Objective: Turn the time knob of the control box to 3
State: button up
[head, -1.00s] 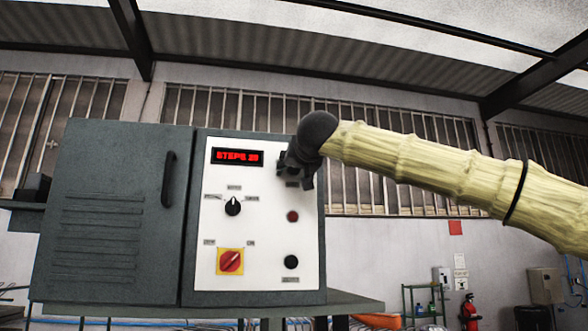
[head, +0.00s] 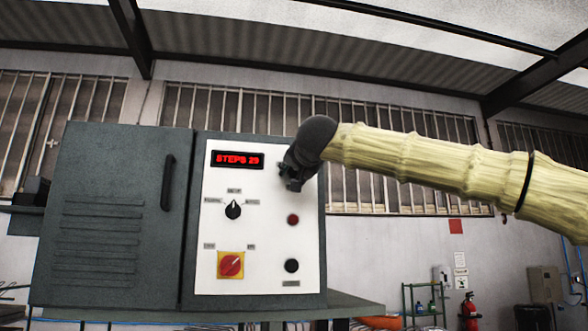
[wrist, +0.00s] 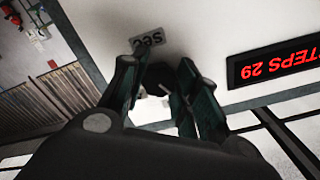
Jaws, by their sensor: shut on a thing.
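The control box has a white front panel (head: 265,240) with a red-lit display (head: 237,159) that reads STEPS 29; the display also shows in the wrist view (wrist: 275,68). My gripper (head: 293,180) is at the panel's upper right, to the right of the display. In the wrist view its fingers (wrist: 158,95) are closed around a dark knob (wrist: 157,78), next to a label (wrist: 148,41) reading "sec". Most of the knob is hidden by the fingers, and its pointer and scale cannot be read.
Lower on the panel are a black selector (head: 233,210), a red button (head: 293,219), a black button (head: 292,266) and a red rotary switch (head: 231,264) on a yellow plate. A grey cabinet door (head: 110,220) with a handle is at left. My arm comes in from the right.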

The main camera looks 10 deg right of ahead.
jog(key=m, duration=0.5)
jog(key=shift+m, duration=0.3)
dwell(0.4)
jog(key=o, duration=1)
jog(key=s, duration=1.2)
